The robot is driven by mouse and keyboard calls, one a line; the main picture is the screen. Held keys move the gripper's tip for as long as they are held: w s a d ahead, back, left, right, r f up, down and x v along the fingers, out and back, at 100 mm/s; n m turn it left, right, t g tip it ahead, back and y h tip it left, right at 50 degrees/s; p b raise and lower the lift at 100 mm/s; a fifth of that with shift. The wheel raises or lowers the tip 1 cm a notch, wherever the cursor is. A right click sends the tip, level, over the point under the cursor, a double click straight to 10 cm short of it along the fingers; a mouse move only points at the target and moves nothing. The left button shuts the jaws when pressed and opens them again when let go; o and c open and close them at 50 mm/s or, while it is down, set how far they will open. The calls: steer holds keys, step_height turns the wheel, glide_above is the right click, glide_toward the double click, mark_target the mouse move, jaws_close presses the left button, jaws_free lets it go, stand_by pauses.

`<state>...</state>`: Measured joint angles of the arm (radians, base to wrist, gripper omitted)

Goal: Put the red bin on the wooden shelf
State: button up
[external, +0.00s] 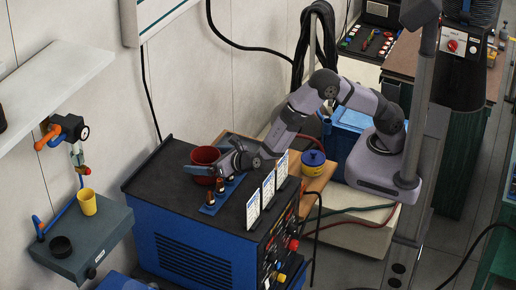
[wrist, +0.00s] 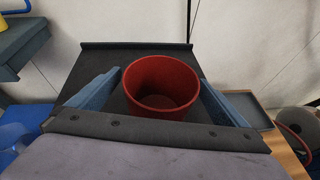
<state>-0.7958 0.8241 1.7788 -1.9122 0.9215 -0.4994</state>
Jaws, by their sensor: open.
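The red bin (external: 204,156) stands upright on the dark top of the blue welding cabinet (external: 190,252). In the wrist view the bin (wrist: 162,85) is empty and sits between the two blue-grey fingers of my gripper (wrist: 160,92). A gap shows on both sides, so the jaws are open around it without gripping. In the external view my gripper (external: 208,168) partly hides the bin. A pale wall shelf (external: 50,92) is at the upper left; I cannot tell if it is wood. A wooden surface (external: 318,178) lies right of the cabinet.
Small brown bottles on a blue tray (external: 212,204) and white cards (external: 268,190) stand close to my gripper. A blue-and-yellow pot (external: 313,160) is on the wooden surface. A yellow cup (external: 87,202) stands on a grey wall unit at left, below a gauge (external: 72,130).

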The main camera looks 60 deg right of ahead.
steer(key=c, duration=1.5)
steer(key=shift+r+b, duration=1.25)
steer(key=shift+r, duration=3.85)
steer(key=s+d+f+m+g+h, duration=0.1)
steer(key=s+d+m+h, duration=0.2)
steer(key=d, duration=1)
steer(key=s+d+f+m+g+h, duration=0.2)
steer(key=d+m+h, duration=0.1)
steer(key=d, duration=1.1)
steer(key=s+d+f+m+h, duration=0.1)
steer(key=s+d+f, duration=0.1)
steer(key=s+f, duration=0.2)
steer(key=s+d+f+g, duration=0.1)
steer(key=s+d+f, duration=0.1)
steer(key=s+f, duration=0.2)
steer(key=s+d+f+m+g+h, duration=0.1)
steer(key=s+d+f, duration=0.2)
steer(key=f, duration=0.5)
steer(key=shift+s+m+h, duration=0.3)
steer(key=shift+s, duration=0.35)
